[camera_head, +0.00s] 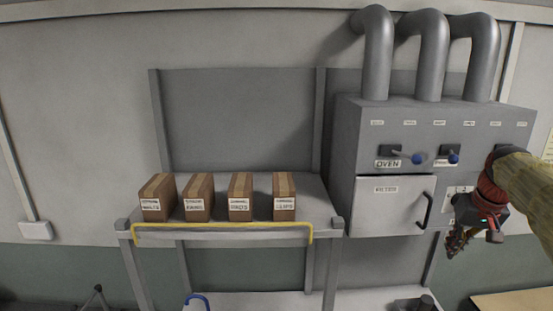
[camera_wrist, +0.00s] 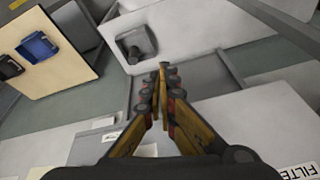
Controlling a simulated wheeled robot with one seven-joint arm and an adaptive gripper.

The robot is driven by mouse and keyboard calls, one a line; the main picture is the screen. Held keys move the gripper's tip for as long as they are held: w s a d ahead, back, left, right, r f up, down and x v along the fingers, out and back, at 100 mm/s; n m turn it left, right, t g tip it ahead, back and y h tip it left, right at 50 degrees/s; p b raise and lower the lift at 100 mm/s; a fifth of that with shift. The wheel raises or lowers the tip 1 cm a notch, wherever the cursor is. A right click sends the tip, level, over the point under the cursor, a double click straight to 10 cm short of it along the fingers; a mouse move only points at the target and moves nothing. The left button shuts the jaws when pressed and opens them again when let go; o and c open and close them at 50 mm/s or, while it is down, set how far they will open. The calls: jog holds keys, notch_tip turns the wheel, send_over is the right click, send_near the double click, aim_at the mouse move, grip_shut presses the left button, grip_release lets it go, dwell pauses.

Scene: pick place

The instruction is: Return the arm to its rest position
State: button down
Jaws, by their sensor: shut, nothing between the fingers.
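My gripper (camera_head: 457,241) is at the right of the head view, in front of the right part of the grey oven cabinet. My arm reaches in from the right edge. In the wrist view my gripper (camera_wrist: 163,72) is shut, its fingertips together, with nothing between them. It hangs in the air, apart from any object that I can see.
Several cardboard boxes (camera_head: 240,197) stand in a row on a shelf (camera_head: 225,222) with a yellow rail (camera_head: 222,227). The oven cabinet (camera_head: 463,116) has a door handle (camera_head: 424,211) and levers with blue knobs. A wooden board with a blue bin (camera_wrist: 38,47) shows in the wrist view.

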jog(key=s+a+f+n+t+b, duration=0.1)
jog(key=s+a+f+b, duration=1)
jog(key=f, duration=0.5)
jog(key=s+a+f+n+b, duration=0.2)
jog(key=s+a+f+b, duration=1)
jog(key=s+a+f, duration=0.3)
jog(key=shift+a+f+t, duration=0.4)
jog(key=shift+a+f, duration=0.3)
jog(key=shift+a, duration=0.15)
